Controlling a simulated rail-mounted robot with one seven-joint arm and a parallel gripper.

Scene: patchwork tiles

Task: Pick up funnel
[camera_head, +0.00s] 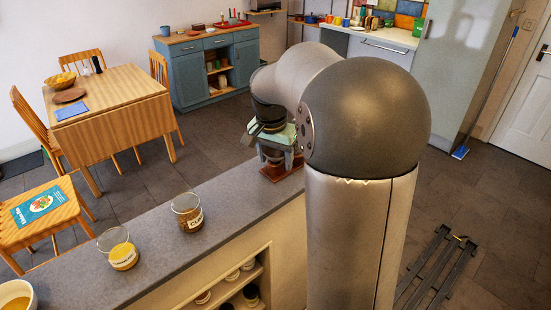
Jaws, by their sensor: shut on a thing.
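My gripper (262,134) is low over the far end of the grey counter, partly hidden behind my own arm. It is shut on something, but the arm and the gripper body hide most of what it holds. A pale green part shows around the jaws, and I cannot tell whether it belongs to the gripper or to a held thing. A reddish-brown object (271,173) is on the counter just below the gripper. I cannot tell whether the two touch.
On the grey counter (150,246) stand a glass jar with dark contents (188,212), a glass with yellow contents (122,252) and a bowl (17,296) at the near left. The counter between the dark jar and the reddish-brown object is clear. Shelves with jars are below.

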